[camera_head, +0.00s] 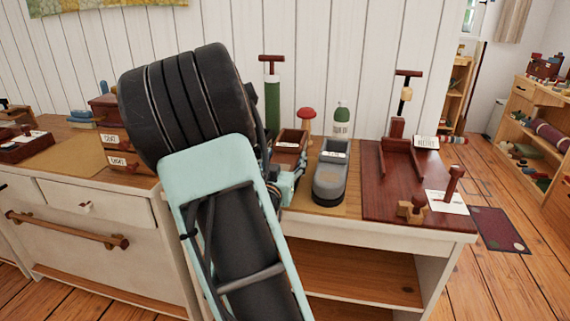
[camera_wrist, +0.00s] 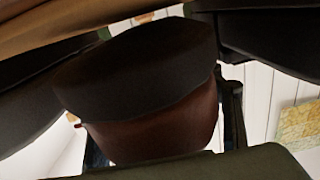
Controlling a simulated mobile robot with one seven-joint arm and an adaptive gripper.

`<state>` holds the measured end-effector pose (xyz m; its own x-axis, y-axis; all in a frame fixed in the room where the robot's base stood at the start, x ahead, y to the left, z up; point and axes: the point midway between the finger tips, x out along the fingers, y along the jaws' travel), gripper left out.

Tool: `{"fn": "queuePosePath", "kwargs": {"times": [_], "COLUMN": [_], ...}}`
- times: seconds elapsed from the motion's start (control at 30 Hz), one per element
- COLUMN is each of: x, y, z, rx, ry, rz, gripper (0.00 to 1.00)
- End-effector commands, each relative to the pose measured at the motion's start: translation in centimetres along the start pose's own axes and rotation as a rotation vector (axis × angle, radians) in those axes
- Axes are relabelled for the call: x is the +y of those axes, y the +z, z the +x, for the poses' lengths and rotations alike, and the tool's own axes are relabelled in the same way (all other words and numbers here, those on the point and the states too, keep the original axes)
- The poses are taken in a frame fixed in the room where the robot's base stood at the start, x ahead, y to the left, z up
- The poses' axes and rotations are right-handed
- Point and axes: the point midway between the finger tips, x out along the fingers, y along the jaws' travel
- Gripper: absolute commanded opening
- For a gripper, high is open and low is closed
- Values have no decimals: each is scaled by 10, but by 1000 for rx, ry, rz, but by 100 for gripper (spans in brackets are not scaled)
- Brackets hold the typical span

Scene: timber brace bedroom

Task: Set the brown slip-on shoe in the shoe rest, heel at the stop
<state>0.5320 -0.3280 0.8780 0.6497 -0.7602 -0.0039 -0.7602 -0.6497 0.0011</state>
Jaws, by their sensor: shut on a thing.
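The brown slip-on shoe (camera_head: 290,143) shows past my arm in the head view, left of a grey shoe (camera_head: 330,180). Its lower part is hidden by my arm and gripper. In the wrist view my gripper (camera_wrist: 155,75) is shut on the shoe (camera_wrist: 160,133). A dark finger shows on each side, with the shoe's reddish-brown body and a dark band between them. I cannot tell whether the shoe touches the table. The shoe rest (camera_head: 385,177), a dark red-brown board with rails and an upright stop block (camera_head: 397,127) at its far end, stands to the right.
A green pump (camera_head: 271,95), a red-capped peg (camera_head: 307,118) and a green bottle (camera_head: 341,120) stand behind the shoes. Labelled boxes (camera_head: 112,150) stand left.

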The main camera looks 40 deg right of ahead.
Motion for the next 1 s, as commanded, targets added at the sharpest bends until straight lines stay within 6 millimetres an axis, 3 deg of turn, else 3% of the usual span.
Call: {"fn": "queuePosePath", "kwargs": {"times": [0.1, 0.5, 0.53, 0.6, 0.7, 1.0], "x": [0, 0, 0, 0, 0, 0], "y": [13, 16, 16, 15, 15, 14], "z": [-5, -5, -5, -5, -5, -5], "rx": [5, 5, 2, 1, 1, 1], "ry": [1, 1, 1, 1, 1, 1], "rz": [1, 1, 0, 0, 0, 0], "gripper": [22, 22, 63, 70, 78, 78]}}
